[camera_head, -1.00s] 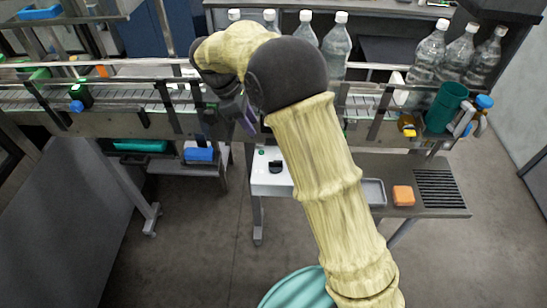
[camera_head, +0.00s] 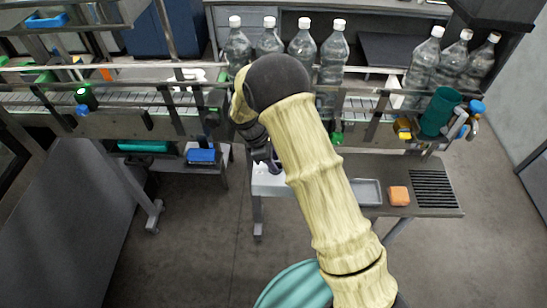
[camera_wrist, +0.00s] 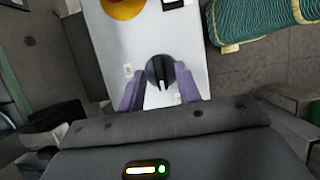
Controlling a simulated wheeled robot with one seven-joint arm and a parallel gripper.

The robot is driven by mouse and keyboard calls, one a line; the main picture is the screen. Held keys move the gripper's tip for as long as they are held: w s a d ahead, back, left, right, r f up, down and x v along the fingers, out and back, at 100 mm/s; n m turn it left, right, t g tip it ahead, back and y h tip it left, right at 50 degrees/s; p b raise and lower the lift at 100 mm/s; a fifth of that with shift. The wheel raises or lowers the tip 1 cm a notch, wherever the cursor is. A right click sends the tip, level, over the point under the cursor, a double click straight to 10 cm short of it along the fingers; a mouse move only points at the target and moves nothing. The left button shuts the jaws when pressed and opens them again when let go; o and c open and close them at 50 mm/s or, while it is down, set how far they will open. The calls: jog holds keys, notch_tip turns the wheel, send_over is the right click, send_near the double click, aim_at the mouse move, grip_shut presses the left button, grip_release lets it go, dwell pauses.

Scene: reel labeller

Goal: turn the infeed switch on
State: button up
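The switch is a round black knob (camera_wrist: 158,71) with a pale pointer line, on the white top of a control box (camera_wrist: 118,45) in the wrist view. My gripper (camera_wrist: 161,78) is open. Its two purple fingers stand on either side of the knob, with some gap showing; I cannot tell whether they touch it. In the head view my gripper (camera_head: 265,158) is low over the white control box (camera_head: 268,184), below the conveyor's front edge. There my gripper and arm hide most of the knob. Any on/off lettering is too small to read.
A red-and-yellow button (camera_wrist: 123,7) sits on the same box. The conveyor (camera_head: 140,97) with bottles (camera_head: 333,55) runs behind. An orange block (camera_head: 399,195) and a grey tray (camera_head: 368,190) are to the right.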

jog(key=shift+d+f, duration=0.1)
jog(key=shift+f, duration=0.2)
grip_shut()
